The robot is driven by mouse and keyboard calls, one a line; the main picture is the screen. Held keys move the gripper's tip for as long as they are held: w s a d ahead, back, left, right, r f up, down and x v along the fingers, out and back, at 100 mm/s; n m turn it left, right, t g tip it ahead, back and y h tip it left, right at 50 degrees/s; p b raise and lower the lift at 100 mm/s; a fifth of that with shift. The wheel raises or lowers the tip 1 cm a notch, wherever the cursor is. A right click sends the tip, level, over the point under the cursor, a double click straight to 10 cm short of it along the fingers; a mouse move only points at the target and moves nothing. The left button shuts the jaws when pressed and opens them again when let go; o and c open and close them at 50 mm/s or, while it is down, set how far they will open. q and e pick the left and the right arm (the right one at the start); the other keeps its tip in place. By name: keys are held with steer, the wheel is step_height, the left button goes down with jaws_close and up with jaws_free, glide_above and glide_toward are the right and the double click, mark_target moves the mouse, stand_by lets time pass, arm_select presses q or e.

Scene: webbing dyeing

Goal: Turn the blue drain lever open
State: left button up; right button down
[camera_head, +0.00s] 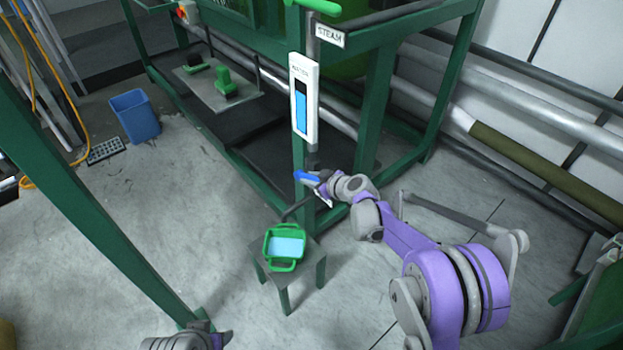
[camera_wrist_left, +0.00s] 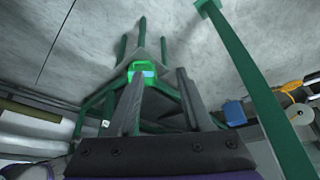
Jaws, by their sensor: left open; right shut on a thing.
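The blue drain lever (camera_head: 307,176) sticks out at the front of the green frame, below the white level gauge. My right gripper (camera_head: 322,183) is at the lever and shut on it; its fingers partly hide the lever. A grey spout below the lever points down to the left towards a green tray. My left gripper (camera_wrist_left: 159,76) is open and empty, with its two fingers apart. It sits low in the head view, far from the lever.
The green tray (camera_head: 271,248) with blue liquid stands on a small stool (camera_head: 312,255) beneath the spout. A blue bin (camera_head: 135,117) stands at the left. The gauge (camera_head: 312,88) and a green post (camera_head: 92,215) rise nearby.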

arm_select(q)
steer(key=shift+r+p, duration=0.3)
steer(key=shift+r, duration=0.15)
stand_by(0.3)
